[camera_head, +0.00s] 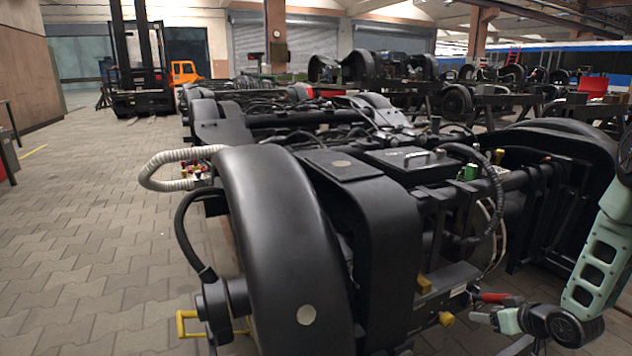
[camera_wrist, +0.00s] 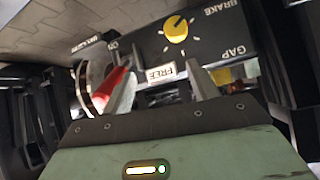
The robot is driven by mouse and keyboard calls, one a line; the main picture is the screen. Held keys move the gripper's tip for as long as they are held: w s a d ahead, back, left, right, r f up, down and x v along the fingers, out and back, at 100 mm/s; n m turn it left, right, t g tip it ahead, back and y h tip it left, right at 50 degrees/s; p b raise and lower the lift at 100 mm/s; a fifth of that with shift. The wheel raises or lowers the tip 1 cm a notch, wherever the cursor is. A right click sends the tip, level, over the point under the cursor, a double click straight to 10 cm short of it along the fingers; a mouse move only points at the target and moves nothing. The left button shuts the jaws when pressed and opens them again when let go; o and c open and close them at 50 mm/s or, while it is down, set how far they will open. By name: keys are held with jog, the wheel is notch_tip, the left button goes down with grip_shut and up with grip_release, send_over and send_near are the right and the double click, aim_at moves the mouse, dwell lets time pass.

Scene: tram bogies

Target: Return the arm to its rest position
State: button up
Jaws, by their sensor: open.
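My gripper (camera_head: 474,317) is low at the right in the head view, beside the near end of the black bogie (camera_head: 385,240). My arm (camera_head: 600,250) comes down to it from the right edge. In the wrist view my gripper (camera_wrist: 163,88) has its two fingers apart with nothing held between them. Beyond the fingers is a dark control panel (camera_wrist: 225,45) with a yellow knob (camera_wrist: 178,28) and BRAKE and GAP lettering. A red handle (camera_wrist: 113,84) lies close by the left finger; whether they touch cannot be told. The red handle also shows in the head view (camera_head: 495,297).
A white FREE label (camera_wrist: 160,73) sits on the panel. Hoses and a black curved cover (camera_head: 285,230) crowd the bogie near my arm. A forklift (camera_head: 140,65) stands at the back left. Paved floor (camera_head: 85,230) is clear on the left.

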jog(key=s+a+r+g+h, duration=0.3)
jog(key=a+r, duration=0.2)
jog(key=r, duration=0.6)
jog(key=s+a+r+m+g, duration=0.1)
jog(key=s+a+r+g, duration=0.1)
jog(key=s+a+r, duration=0.5)
jog(key=s+a+r+m+g, duration=0.1)
jog(key=s+a+r+g, duration=0.2)
jog(key=s, duration=0.6)
jog(key=s+a+r+n+g+y+p, duration=0.15)
jog(key=s+a+n, duration=0.25)
jog(key=s+a, duration=0.45)
jog(key=s+a+r+n+g+h+p, duration=0.1)
jog(key=s+a+r+n, duration=0.3)
jog(key=a, duration=0.7)
notch_tip(320, 180, up, 36)
jog(key=p, duration=3.7)
jog(key=shift+s+d, duration=0.2)
jog(key=shift+s, duration=0.1)
jog(key=shift+f+y, duration=0.2)
jog(key=shift+y, duration=0.05)
